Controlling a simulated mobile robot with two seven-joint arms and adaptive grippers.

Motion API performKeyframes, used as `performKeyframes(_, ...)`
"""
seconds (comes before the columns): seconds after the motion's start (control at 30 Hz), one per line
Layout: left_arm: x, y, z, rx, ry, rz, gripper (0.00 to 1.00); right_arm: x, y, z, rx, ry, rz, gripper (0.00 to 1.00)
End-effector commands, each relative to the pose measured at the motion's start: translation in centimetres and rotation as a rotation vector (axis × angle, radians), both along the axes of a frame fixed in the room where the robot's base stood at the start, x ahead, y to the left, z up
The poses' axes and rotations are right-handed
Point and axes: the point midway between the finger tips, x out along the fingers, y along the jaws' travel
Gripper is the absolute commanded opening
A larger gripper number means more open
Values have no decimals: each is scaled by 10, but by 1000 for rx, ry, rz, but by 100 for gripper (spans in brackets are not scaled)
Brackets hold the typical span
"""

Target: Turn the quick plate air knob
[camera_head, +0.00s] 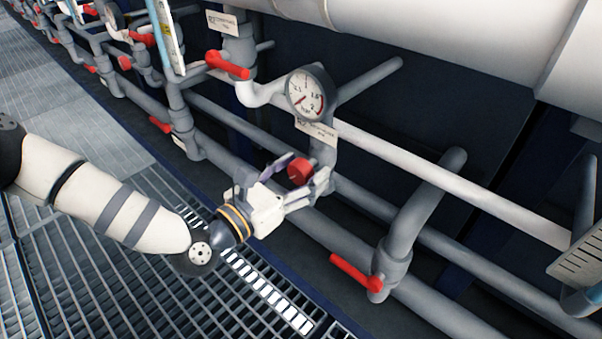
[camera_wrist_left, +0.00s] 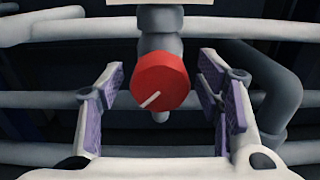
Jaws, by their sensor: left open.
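The air knob is a red round knob (camera_head: 300,171) on a grey vertical pipe below a pressure gauge. In the left wrist view the red knob (camera_wrist_left: 160,82) has a white pointer line slanting toward the lower left. My left gripper (camera_head: 302,175) is open, with its fingers on either side of the knob. In the left wrist view the purple-padded fingers (camera_wrist_left: 165,105) stand left and right of the knob, with gaps on both sides. The fingers do not touch it there. My right gripper is not in view.
A round gauge (camera_head: 311,92) and a white label (camera_head: 317,132) sit above the knob. Red lever handles (camera_head: 355,275) and (camera_head: 228,65) mark nearby valves. Grey pipes run close around the gripper. A metal grating floor (camera_head: 110,285) is open at the lower left.

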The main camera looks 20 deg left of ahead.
Motion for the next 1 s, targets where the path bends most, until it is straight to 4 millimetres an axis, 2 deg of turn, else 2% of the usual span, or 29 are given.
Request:
performKeyframes(0.17, 0, 0, 0, 0, 0, 0, 59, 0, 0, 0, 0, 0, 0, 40)
performKeyframes(0.27, 0, 0, 0, 0, 0, 0, 41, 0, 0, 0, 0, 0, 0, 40)
performKeyframes(0.4, 0, 0, 0, 0, 0, 0, 11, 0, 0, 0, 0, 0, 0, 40)
performKeyframes(0.77, 0, 0, 1, 40, -15, 0, 11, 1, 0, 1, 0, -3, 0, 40)
performKeyframes(1.0, -1, -1, 2, 184, -68, -1, 11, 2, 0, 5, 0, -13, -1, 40)
